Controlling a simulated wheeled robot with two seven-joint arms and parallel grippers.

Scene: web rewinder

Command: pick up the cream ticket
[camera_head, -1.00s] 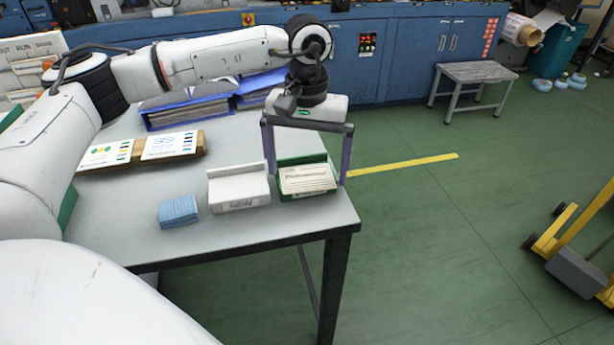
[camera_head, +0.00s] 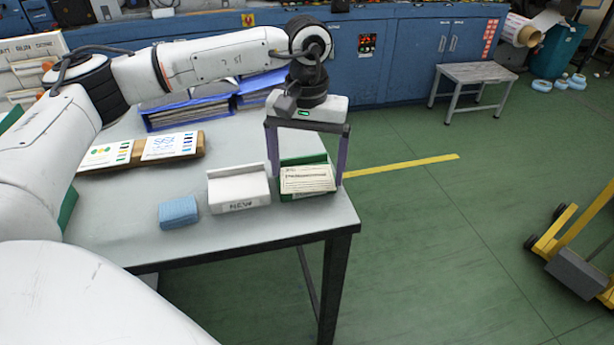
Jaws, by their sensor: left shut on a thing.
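The cream ticket (camera_head: 308,181) with printed lines lies at the front of a green box (camera_head: 303,161) near the table's right corner. My left gripper (camera_head: 308,175) points down over the box, with one purple finger at each side of the ticket. It is shut on the ticket, which still rests at the box. The exact contact at the fingertips is too small to see. My right gripper is out of view.
A white box marked NEW (camera_head: 239,190) stands just left of the green box, and a blue pad (camera_head: 178,212) lies further left. A wooden board with printed cards (camera_head: 172,146) and blue binders (camera_head: 190,110) lie behind. The grey table (camera_head: 135,218) ends just right of the gripper.

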